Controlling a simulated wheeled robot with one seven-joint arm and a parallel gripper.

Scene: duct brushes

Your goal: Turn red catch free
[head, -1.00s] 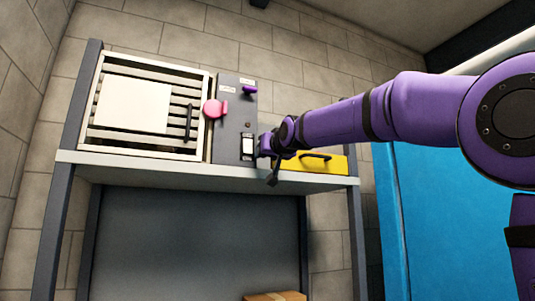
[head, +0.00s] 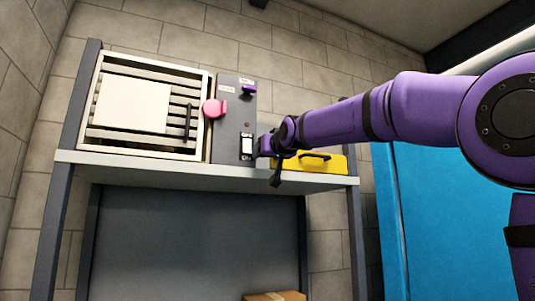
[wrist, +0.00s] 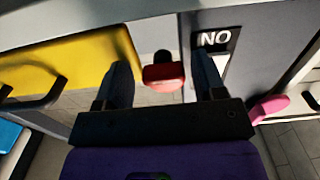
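The red catch (wrist: 163,76) shows in the wrist view as a small red block on a dark stem. It sits between the two dark fingers of my gripper (wrist: 163,68), with gaps visible on both sides. My gripper is open around it, and I see no finger touching it. In the head view my gripper (head: 260,150) is at the lower right of the grey panel (head: 228,142), beside the yellow box. The catch is hidden there behind my gripper and wrist.
A yellow box with a black handle (head: 318,162) stands close to my gripper, on the shelf (head: 200,171). A slatted, framed unit (head: 150,105) stands left. A blue cabinet (head: 440,220) is at right.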

